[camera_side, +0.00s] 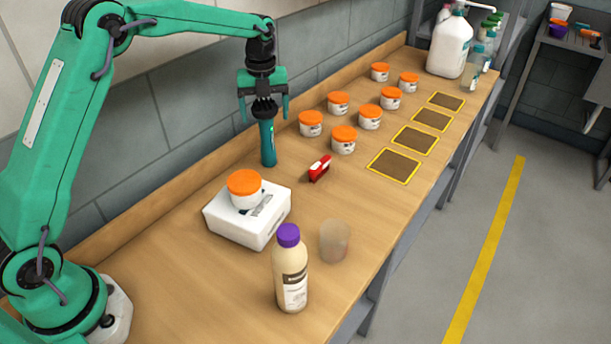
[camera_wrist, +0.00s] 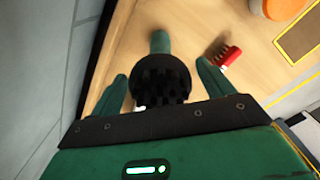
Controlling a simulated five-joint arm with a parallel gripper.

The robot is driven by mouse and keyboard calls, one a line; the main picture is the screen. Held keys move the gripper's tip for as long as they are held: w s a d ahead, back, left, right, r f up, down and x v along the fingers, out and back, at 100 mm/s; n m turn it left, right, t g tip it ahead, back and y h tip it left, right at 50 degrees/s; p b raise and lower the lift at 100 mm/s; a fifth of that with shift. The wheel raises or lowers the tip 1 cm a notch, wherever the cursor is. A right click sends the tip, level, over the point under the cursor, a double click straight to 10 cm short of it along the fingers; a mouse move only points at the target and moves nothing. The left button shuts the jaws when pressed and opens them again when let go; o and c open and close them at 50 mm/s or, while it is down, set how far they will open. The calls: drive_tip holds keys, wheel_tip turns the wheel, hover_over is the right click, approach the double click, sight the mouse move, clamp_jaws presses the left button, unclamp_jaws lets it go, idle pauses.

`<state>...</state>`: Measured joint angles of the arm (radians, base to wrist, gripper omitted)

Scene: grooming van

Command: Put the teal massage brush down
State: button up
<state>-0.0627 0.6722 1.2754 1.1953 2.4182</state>
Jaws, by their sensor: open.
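The teal massage brush (camera_side: 268,145) is upright near the back edge of the bench, black bristle head up and teal handle down. Its lower end appears to meet the bench top; I cannot be sure of contact. My gripper (camera_side: 264,108) is right above and around the bristle head, fingers pointing down, open. In the wrist view, the brush's black head (camera_wrist: 162,78) lies between the spread fingers of my gripper (camera_wrist: 163,76), with visible gaps on both sides. The teal handle extends away beyond it.
A small red brush (camera_side: 320,168) lies close by to the right. A white box (camera_side: 230,222) bearing an orange-lidded jar (camera_side: 245,188) stands in front. Several orange-lidded jars (camera_side: 344,140), a purple-capped bottle (camera_side: 290,270), a cup (camera_side: 334,241) and yellow-edged dark squares (camera_side: 394,166) share the bench.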

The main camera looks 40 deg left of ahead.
wheel_tip(320, 180, up, 12)
drive_tip(key=shift+r, duration=0.15)
idle(0.7)
idle(0.4)
drive_tip(key=s+d+r+n+t, duration=0.1)
drive_tip(key=s+r+n+t, duration=0.15)
drive_tip(key=s+n, duration=0.55)
drive_tip(key=s+d+r+n+t, duration=0.1)
drive_tip(key=s+r+n, duration=0.4)
drive_tip(key=s, duration=0.5)
drive_tip(key=s+f+n+t, duration=0.1)
drive_tip(key=s+f+n, duration=0.3)
drive_tip(key=s+n, duration=0.3)
drive_tip(key=s+d+f+n+t, duration=0.1)
drive_tip(key=s+f+n, duration=0.3)
drive_tip(key=s+n, duration=0.3)
drive_tip(key=shift+s+d+f, duration=0.25)
drive_tip(key=shift+s+f, duration=0.15)
drive_tip(key=shift+s, duration=0.4)
